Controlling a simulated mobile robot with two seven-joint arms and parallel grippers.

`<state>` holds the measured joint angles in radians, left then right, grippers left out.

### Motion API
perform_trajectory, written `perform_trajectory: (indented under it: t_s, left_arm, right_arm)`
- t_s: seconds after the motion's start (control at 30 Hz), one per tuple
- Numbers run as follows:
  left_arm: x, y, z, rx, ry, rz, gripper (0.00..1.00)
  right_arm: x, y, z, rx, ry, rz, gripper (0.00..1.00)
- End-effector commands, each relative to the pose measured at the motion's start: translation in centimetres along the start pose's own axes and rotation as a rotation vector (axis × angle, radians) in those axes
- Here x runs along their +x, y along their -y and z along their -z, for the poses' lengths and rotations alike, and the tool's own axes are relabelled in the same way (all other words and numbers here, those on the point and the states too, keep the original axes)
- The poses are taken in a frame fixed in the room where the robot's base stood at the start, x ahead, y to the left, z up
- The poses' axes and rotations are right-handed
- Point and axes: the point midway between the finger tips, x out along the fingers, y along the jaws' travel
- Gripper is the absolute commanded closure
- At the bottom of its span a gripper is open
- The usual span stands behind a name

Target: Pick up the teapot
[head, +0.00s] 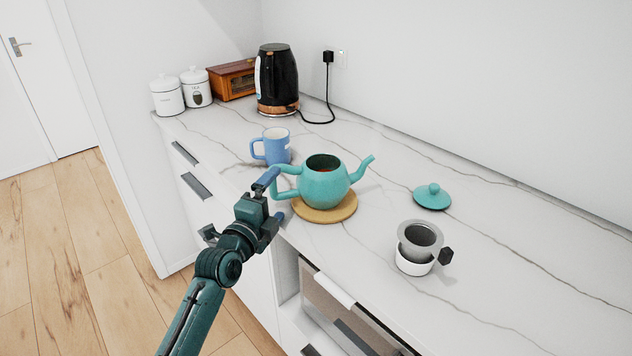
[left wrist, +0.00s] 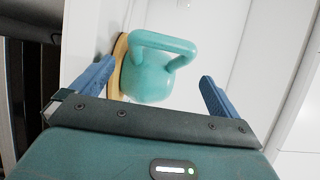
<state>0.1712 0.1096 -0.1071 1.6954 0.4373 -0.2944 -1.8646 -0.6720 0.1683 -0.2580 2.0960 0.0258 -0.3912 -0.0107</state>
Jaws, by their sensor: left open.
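The teal teapot (head: 324,187) stands upright and open-topped on a round wooden trivet (head: 343,213) on the counter. Its handle faces left towards my left gripper and its spout points right. My left gripper (head: 273,195) is at the handle, with one blue finger overlapping it in the head view. In the left wrist view the teapot (left wrist: 150,80) and its handle lie beyond and between the two spread fingers of my left gripper (left wrist: 155,85). The gripper is open and holds nothing. The teal lid (head: 432,197) lies apart on the counter. My right gripper is not in view.
A blue mug (head: 272,146) stands just behind the teapot. A strainer on a white cup (head: 418,248) stands at the front right. A black kettle (head: 278,80), white canisters (head: 196,87) and a wooden box (head: 232,79) are at the back. Counter near the lid is clear.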

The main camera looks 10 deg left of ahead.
Motion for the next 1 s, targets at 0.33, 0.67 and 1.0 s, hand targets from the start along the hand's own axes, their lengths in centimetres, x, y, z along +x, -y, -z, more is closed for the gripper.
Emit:
perform_trajectory:
  t_s: [0.33, 0.67, 1.0]
  left_arm:
    - [4.4, 0.0, -0.9, -0.002, 0.001, 0.0, 0.0]
    - [5.0, 0.0, -0.9, 0.0, 0.001, 0.0, 0.0]
    - [4.9, 0.0, -0.9, -0.001, 0.001, 0.0, 0.28]
  right_arm:
    - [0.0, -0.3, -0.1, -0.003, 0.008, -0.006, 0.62]
    - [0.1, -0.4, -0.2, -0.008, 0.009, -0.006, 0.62]
    - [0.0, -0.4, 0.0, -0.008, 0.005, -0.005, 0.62]
